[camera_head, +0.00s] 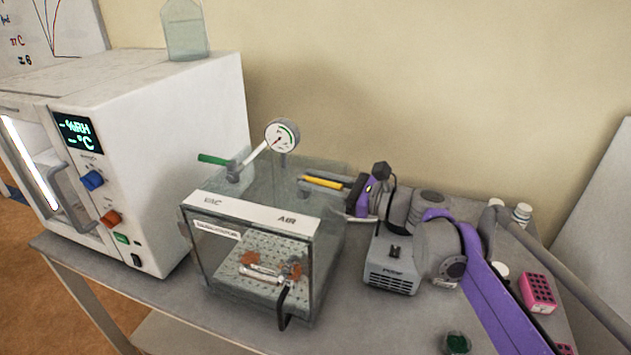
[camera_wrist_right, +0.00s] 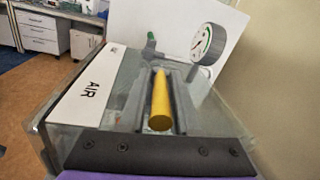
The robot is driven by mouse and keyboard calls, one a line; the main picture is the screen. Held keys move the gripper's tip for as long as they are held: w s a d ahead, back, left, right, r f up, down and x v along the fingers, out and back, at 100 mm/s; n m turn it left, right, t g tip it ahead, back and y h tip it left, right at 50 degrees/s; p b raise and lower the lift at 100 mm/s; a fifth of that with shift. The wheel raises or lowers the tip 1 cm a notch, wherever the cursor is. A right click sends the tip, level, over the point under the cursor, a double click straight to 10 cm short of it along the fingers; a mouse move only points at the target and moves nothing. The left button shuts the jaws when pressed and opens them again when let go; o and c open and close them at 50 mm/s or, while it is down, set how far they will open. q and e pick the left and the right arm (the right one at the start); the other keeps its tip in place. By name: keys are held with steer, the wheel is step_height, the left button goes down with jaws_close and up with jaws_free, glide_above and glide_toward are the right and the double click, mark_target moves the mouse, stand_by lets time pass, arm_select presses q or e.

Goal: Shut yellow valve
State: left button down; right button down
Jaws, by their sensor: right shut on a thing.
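The yellow valve handle (camera_head: 322,183) lies on top of the clear vacuum chamber (camera_head: 330,240), on the side of its AIR label. In the right wrist view the yellow handle (camera_wrist_right: 160,105) runs lengthwise between two grey fingers. My right gripper (camera_head: 306,186) reaches in from the right and is shut on the handle; its fingertips also show in the wrist view (camera_wrist_right: 162,75). The valve body under the handle is hidden. The green valve handle (camera_head: 213,159) is on the VAC side and sticks out to the left. My left gripper is not in view.
A round gauge (camera_head: 282,136) stands on the chamber between the two valves. A white oven-like cabinet (camera_head: 190,120) is to the left. A grey pump-like box (camera_head: 390,275) and a pink rack (camera_head: 538,292) are to the right, near my purple arm.

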steer(key=shift+w+d+n+g+y, duration=0.1)
steer(key=shift+w+n+g+y, duration=0.1)
steer(key=shift+n+g, duration=0.3)
steer(key=shift+w+n+g+y, duration=0.1)
steer(key=shift+n+g+y, duration=0.15)
steer(key=shift+g, duration=0.45)
steer(key=shift+s, duration=0.1)
steer(key=c, duration=0.8)
jaws_free()
steer(key=v, duration=1.1)
steer(key=shift+r+b, duration=0.1)
steer(key=shift+b, duration=0.3)
